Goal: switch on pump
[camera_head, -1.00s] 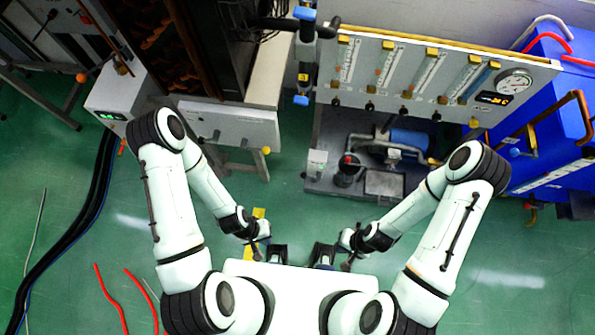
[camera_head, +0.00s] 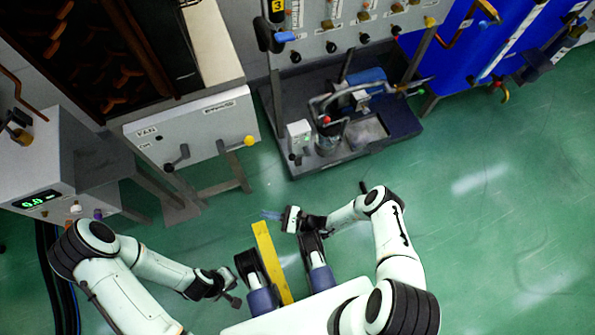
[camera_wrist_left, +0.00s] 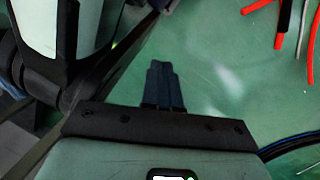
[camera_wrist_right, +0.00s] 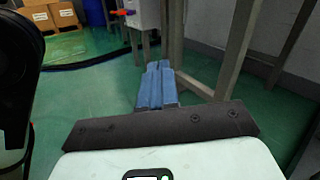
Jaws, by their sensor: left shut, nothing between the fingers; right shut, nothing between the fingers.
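The pump (camera_head: 331,136) stands on a dark grey base tray (camera_head: 300,165) under the flow-meter panel in the head view, with metal pipes and a blue cylinder (camera_head: 368,79) behind it. A small pale box (camera_head: 299,134) with small controls is at its left; its markings are too small to read. My right gripper (camera_head: 266,214) is shut and empty, over the floor in front of the pump and apart from it. Its blue fingers (camera_wrist_right: 156,86) show in the right wrist view. My left gripper (camera_head: 236,301) is lower left, further from the pump; its shut, empty fingers (camera_wrist_left: 162,84) show in the left wrist view.
A grey cabinet (camera_head: 205,128) with a yellow knob (camera_head: 249,141) stands left of the pump. A white unit with a green display (camera_head: 38,200) is at far left. A blue tank (camera_head: 455,60) is at right. Green floor (camera_head: 480,230) is clear at right.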

